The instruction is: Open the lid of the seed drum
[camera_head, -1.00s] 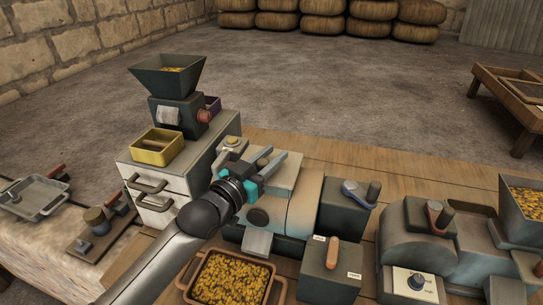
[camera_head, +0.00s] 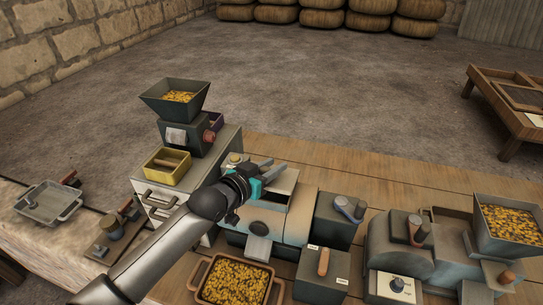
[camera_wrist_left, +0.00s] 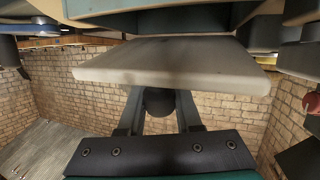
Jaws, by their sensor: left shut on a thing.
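The seed drum (camera_head: 292,218) is the rounded grey-beige machine near the middle of the bench in the head view. Its lid (camera_head: 283,181) is a pale flat panel on top, partly hidden by my gripper; in the wrist view the lid (camera_wrist_left: 175,62) is a pale slab with a dark knob (camera_wrist_left: 158,102). My left gripper (camera_head: 268,171) is at the lid, with its two fingers on either side of the knob in the wrist view (camera_wrist_left: 159,112). It is shut on the knob. My right gripper is out of view.
A tray of yellow seed (camera_head: 235,279) stands in front of the drum. A hopper mill (camera_head: 175,96) and yellow box (camera_head: 167,167) sit on a drawer cabinet at left. A dark lever box (camera_head: 322,271) and another hopper machine (camera_head: 505,226) stand at right.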

